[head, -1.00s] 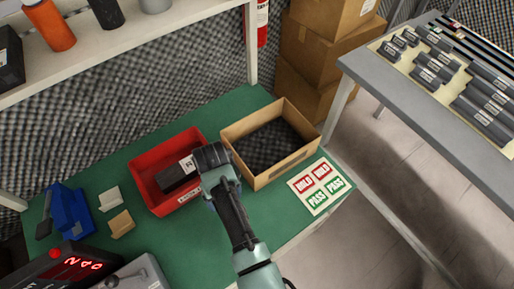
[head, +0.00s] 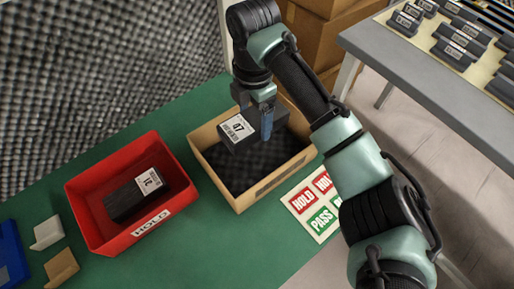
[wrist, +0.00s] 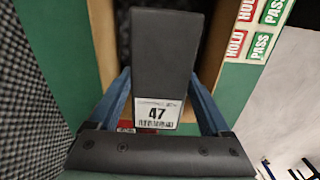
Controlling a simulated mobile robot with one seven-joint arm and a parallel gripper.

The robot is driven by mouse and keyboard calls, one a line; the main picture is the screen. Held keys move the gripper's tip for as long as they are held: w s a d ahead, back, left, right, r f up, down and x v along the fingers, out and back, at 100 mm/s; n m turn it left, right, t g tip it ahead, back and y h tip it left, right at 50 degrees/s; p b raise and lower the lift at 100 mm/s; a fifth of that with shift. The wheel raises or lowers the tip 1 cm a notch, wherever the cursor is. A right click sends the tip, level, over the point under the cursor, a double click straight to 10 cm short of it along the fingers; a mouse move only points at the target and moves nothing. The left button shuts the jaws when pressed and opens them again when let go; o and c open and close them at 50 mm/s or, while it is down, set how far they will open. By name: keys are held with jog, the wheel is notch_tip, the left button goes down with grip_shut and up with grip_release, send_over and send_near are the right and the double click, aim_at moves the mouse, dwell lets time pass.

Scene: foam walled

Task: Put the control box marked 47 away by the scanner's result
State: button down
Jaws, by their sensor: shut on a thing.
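The control box marked 47 (head: 248,131) is dark grey with a white label. My gripper (head: 267,122) is shut on it and holds it over the open tan box (head: 274,184), which has dark foam inside. In the wrist view the control box (wrist: 162,55) sits between my two blue fingers (wrist: 160,95), its label facing the camera. The red bin (head: 112,241) marked HOLD stands to the left with another dark labelled control box (head: 135,197) inside. The scanner's result is not in view now.
A card of red HOLD and green PASS stickers (head: 318,207) lies right of the tan box. Cardboard cartons (head: 330,35) stand behind. A grey table (head: 440,75) with several control boxes is at the right. Green bench top (head: 215,245) is bare in front.

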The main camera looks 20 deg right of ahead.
notch_tip(320, 180, down, 10)
jog(key=shift+r+b, duration=0.1)
jog(key=shift+b, duration=1)
jog(key=shift+f, duration=0.65)
grip_release()
notch_tip(320, 180, up, 13)
jog(key=p, duration=0.2)
jog(key=shift+r+p, duration=0.15)
jog(key=shift+p, duration=0.25)
